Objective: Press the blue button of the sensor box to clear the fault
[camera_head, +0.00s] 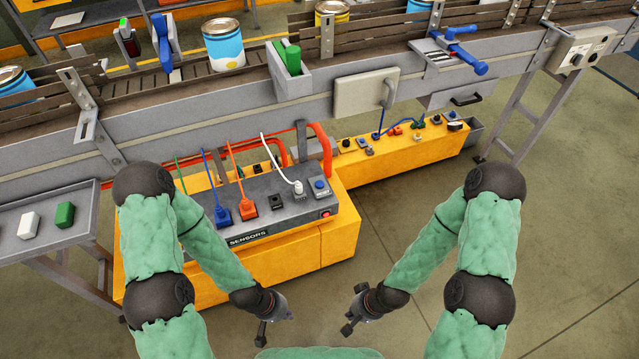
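The grey sensor box (262,223), lettered SENSORS, sits on a yellow cabinet in front of the conveyor. Its blue button (320,184) is on the top face near the right end, above a RESET label. A red switch (326,213) shows on its front right. Blue, orange and white plugs stand in its top. My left gripper (276,322) is below and in front of the box, apart from it. My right gripper (351,318) is to the right of it, also low and clear of the box. Both look empty; their fingers are too small and dark to judge.
A conveyor (215,112) with cans (224,48) runs across the back. Red guard pipes (322,150) rise behind the box. A lower yellow unit (405,160) with knobs stretches to the right. A side tray (45,222) stands at left. The floor at right is clear.

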